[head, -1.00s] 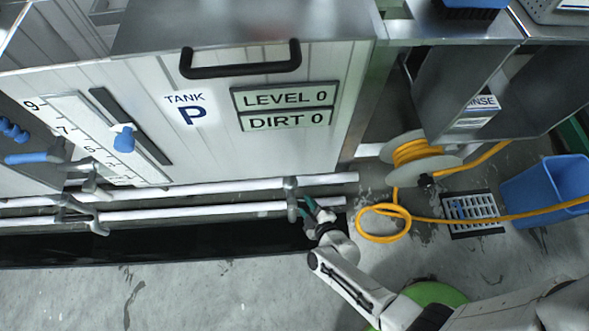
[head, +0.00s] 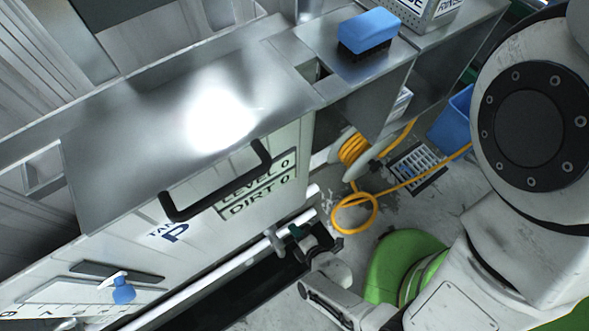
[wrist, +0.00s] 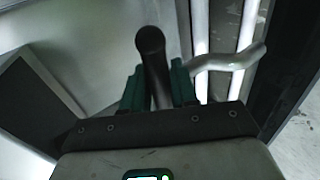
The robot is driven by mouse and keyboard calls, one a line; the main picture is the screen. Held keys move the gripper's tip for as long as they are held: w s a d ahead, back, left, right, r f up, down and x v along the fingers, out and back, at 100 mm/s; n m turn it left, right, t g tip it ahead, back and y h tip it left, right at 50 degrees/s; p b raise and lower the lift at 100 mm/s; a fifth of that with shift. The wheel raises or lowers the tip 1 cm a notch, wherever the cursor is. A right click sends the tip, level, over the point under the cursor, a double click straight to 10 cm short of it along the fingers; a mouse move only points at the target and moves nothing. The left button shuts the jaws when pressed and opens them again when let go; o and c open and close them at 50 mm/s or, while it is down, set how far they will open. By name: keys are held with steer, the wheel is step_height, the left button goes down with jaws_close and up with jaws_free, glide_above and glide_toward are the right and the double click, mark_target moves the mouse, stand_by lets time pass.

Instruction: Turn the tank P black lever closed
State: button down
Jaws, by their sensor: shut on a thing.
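Tank P (head: 240,225), a pale panelled tank with a steel lid, stands at the left of the head view. My gripper (head: 297,233) is low by its right front corner, at the pipe ends. In the wrist view my gripper (wrist: 158,85) has its green fingers on both sides of a black lever (wrist: 151,45), a dark bar with a rounded end, and is shut on it. The lever is hard to make out in the head view, where my gripper covers that spot.
White pipes (head: 215,285) run along the tank's foot, with a grey bent handle (wrist: 230,60) right of my fingers. A black lid handle (head: 215,183) juts above. A yellow hose (head: 355,213), floor drain (head: 417,167) and blue bin (head: 455,122) lie to the right.

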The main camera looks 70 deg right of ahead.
steer(key=shift+r, duration=0.15)
stand_by(0.4)
steer(key=c, duration=1)
jaws_free()
steer(key=shift+c, duration=0.2)
steer(key=p+v, duration=0.1)
steer(key=v, duration=0.9)
steer(key=shift+s+a+r+p, duration=0.2)
steer(key=shift+a+p, duration=0.1)
steer(key=shift+p, duration=0.05)
